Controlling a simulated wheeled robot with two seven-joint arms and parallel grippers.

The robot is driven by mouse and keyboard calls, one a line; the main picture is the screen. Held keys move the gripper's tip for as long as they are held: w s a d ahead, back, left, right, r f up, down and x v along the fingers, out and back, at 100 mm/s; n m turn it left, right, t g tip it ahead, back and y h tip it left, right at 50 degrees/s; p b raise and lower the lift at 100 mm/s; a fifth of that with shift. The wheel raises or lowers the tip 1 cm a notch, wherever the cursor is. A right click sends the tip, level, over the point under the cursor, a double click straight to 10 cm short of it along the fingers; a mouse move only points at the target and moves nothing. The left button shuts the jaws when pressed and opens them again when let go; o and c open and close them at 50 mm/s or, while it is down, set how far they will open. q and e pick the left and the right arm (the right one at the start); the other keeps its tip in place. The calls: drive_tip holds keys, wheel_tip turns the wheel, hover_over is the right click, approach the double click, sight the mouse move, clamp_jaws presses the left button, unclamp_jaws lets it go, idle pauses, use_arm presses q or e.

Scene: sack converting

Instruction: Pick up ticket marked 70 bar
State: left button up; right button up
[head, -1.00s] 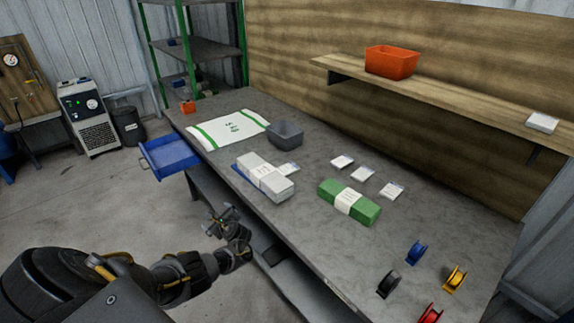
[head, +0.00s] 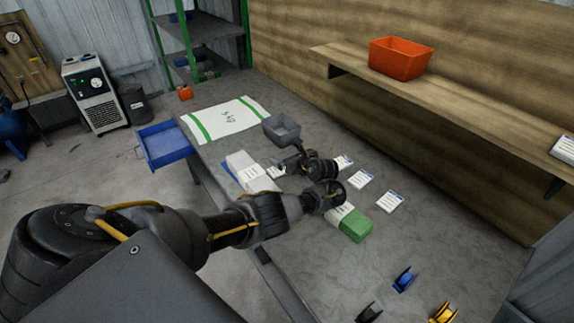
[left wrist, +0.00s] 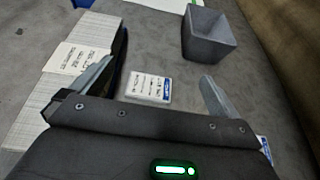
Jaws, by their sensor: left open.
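My left gripper (head: 284,166) is open over the bench, beside the white banded bundle (head: 240,164). In the left wrist view the gripper (left wrist: 157,70) has its two fingers spread, with a small white ticket (left wrist: 148,87) lying flat on the bench between them and seemingly below. The ticket has a blue strip at one end; its print is too small to read. It shows partly in the head view (head: 275,172). More tickets (head: 343,162) (head: 360,179) (head: 390,201) lie in a row to the right, their markings unreadable. My right gripper is not in view.
The white bundle (left wrist: 70,75) stands close at the left finger. A grey bin (left wrist: 208,38) stands beyond. Spools (head: 403,280) lie near the front right. A shelf (head: 480,105) with an orange bin (head: 400,58) runs along the wall.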

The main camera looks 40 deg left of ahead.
sight(279, 171)
use_arm(q)
drive_tip(key=f+b, duration=0.1)
drive_tip(key=f, duration=0.1)
drive_tip(key=f+b, duration=0.1)
drive_tip(key=shift+s+d+f, duration=0.1)
drive_tip(key=shift+s+f, duration=0.3)
drive_tip(key=f, duration=0.1)
drive_tip(key=f+b, duration=0.2)
drive_tip(key=shift+w+f, duration=0.25)
drive_tip(key=shift+a+f+b, duration=0.35)
drive_tip(key=shift+a+f, duration=0.05)
drive_tip(key=shift+a, duration=0.2)
drive_tip(key=shift+w+a, duration=0.1)
drive_tip(key=shift+a, duration=0.05)
drive_tip(key=b+x, duration=0.3)
drive_tip(key=x, duration=0.2)
drive_tip(key=shift+f, duration=0.2)
drive_tip(key=shift+w+a+b, duration=0.2)
drive_tip(key=shift+a+b, duration=0.1)
drive_tip(key=shift+a, duration=0.15)
drive_tip(key=shift+c, duration=0.6)
drive_tip(key=c, duration=0.7)
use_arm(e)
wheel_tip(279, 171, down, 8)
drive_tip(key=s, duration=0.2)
